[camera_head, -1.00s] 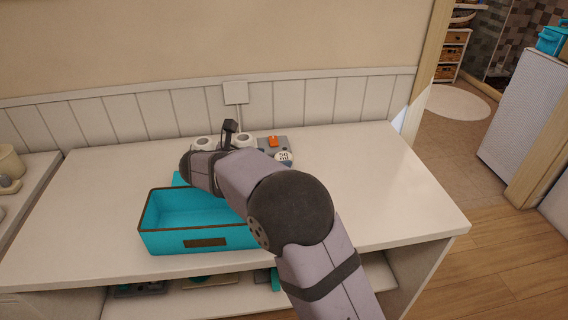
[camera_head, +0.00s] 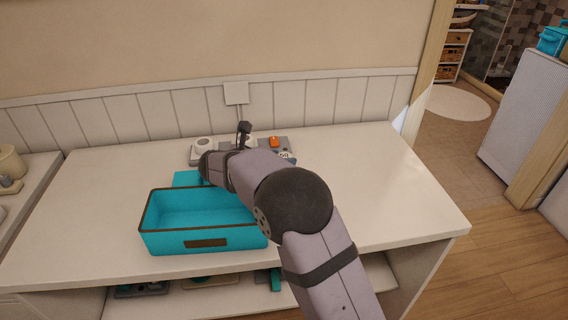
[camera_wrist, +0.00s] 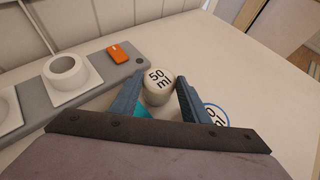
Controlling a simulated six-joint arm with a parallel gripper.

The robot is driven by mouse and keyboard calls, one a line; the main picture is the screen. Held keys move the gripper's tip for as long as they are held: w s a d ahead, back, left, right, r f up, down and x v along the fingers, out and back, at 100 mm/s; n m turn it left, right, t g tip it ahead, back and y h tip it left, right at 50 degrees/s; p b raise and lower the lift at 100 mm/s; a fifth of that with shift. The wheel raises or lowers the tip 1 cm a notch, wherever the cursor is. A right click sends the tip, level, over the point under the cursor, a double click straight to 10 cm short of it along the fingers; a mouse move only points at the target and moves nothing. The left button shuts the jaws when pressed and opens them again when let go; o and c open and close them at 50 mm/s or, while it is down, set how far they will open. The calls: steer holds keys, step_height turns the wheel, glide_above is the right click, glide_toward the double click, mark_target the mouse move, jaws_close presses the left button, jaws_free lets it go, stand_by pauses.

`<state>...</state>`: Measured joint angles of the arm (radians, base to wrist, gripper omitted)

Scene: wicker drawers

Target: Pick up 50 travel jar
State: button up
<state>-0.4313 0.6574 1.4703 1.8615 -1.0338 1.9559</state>
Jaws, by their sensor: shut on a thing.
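In the wrist view a small pale round jar (camera_wrist: 157,86) with "50 ml" on its lid sits between the two blue-grey fingers of my gripper (camera_wrist: 160,91). The gripper is shut on it. Whether the jar touches the surface below is unclear. A second round white label, partly reading "0 ml" with a blue rim (camera_wrist: 215,115), shows just right of the right finger, which partly covers it. In the head view a "50 ml" label (camera_head: 285,156) shows beside my arm; my arm hides the fingers and the held jar.
A grey base with white round holders (camera_wrist: 66,76) and an orange piece (camera_wrist: 119,53) lies at the back. An open teal basket (camera_head: 205,240) stands at the front, with a teal flat piece (camera_head: 185,179) behind it. The white tabletop (camera_head: 390,205) is clear at right.

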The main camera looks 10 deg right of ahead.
steer(key=shift+r, duration=0.15)
step_height(320, 180, up, 10)
steer(key=p, duration=0.1)
stand_by(0.5)
steer(key=shift+w, duration=0.1)
